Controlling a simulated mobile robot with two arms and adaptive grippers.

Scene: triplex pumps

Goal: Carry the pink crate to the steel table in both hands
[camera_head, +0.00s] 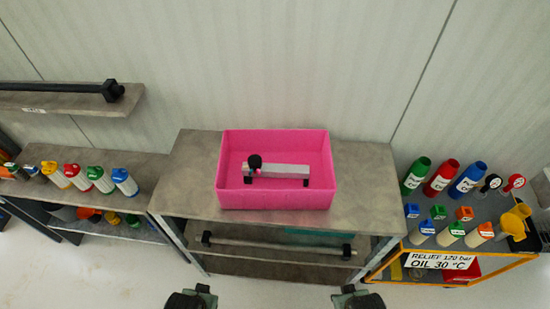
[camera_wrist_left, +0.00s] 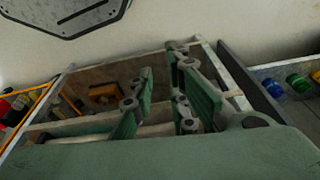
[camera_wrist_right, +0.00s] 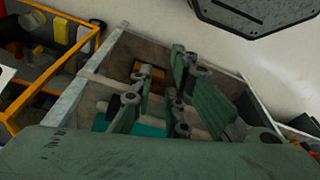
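The pink crate (camera_head: 273,198) sits upright on the grey-brown top of a metal-framed shelf unit (camera_head: 365,190) against the wall. Inside it lies a silver bar with black fittings (camera_head: 280,170). My left gripper (camera_head: 192,297) and my right gripper (camera_head: 357,297) show at the bottom edge of the head view, in front of the shelf and apart from the crate. In the left wrist view the left gripper's fingers (camera_wrist_left: 160,95) stand apart with nothing between them. In the right wrist view the right gripper's fingers (camera_wrist_right: 158,95) also stand apart and empty. I cannot identify a separate steel table.
A rod with black ends (camera_head: 275,245) lies on the shelf below the crate. A yellow-framed cart (camera_head: 450,258) with bottles stands at right. A lower shelf (camera_head: 140,165) with several coloured-cap bottles stands at left, under a wall shelf (camera_head: 60,101). The tabletop beside the crate is clear.

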